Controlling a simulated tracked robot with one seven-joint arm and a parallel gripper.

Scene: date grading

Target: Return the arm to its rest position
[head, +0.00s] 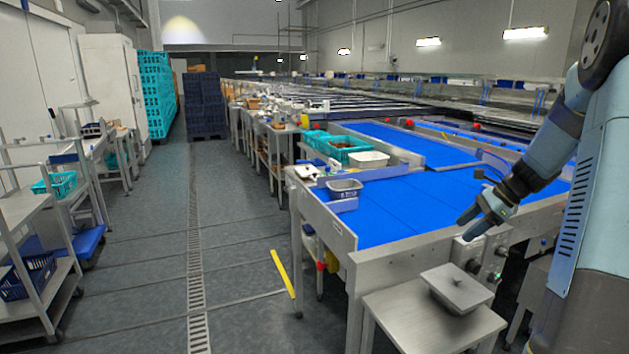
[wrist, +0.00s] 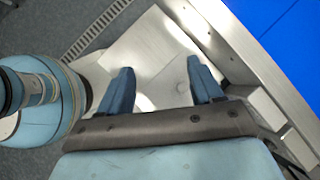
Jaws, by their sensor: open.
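My gripper (head: 475,222) is at the right in the head view, at the end of my bent arm, near the front edge of the blue conveyor table (head: 400,212). In the wrist view my gripper (wrist: 163,88) shows two blue fingers spread apart with nothing between them. Below it is a small steel side table (head: 405,318), which also shows in the wrist view (wrist: 150,60).
The aisle floor (head: 150,260) is clear; shelving carts (head: 25,235) line the left.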

